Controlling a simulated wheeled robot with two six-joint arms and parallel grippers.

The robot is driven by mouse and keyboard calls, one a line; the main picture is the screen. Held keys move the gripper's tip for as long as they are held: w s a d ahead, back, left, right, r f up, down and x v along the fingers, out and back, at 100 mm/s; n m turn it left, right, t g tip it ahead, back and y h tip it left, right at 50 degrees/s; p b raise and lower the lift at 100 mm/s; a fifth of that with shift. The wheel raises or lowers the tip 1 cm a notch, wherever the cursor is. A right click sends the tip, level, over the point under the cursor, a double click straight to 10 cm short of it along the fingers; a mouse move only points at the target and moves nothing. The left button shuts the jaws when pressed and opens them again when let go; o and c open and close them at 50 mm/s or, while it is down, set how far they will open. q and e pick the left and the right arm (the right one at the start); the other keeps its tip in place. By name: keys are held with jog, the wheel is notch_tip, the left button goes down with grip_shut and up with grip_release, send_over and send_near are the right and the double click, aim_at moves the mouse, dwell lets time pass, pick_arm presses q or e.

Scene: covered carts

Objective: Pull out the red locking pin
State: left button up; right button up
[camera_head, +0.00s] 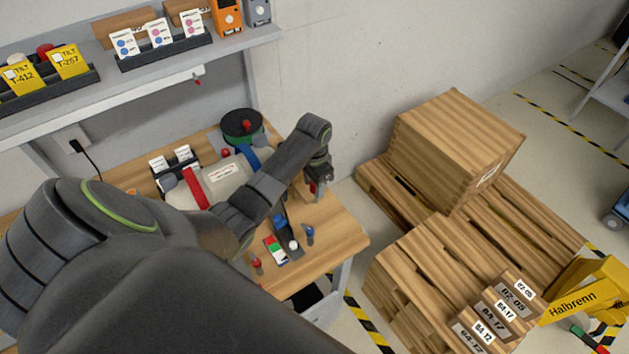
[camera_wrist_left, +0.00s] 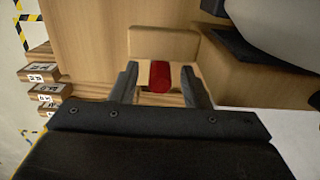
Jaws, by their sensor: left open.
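The red locking pin (camera_wrist_left: 159,77) shows in the left wrist view as a short red cylinder in front of a light wooden block (camera_wrist_left: 163,43). My left gripper (camera_wrist_left: 158,88) is open, with one finger on each side of the pin. A gap shows between the pin and each finger. In the head view, my left gripper (camera_head: 318,181) points down over the right part of the wooden bench (camera_head: 345,240), and a bit of red shows at its fingertips. How far the pin goes into its seat is hidden. My right gripper is not in view.
A grey-white cylinder (camera_head: 225,178) with red and blue bands lies left of my gripper. Small red and blue knobbed parts (camera_head: 257,265) stand near the bench's front. A shelf (camera_head: 150,85) runs above. A wooden crate (camera_head: 455,150) on pallets stands to the right.

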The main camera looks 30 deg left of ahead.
pick_arm(q)
grip_shut()
jog(key=shift+r, duration=2.95)
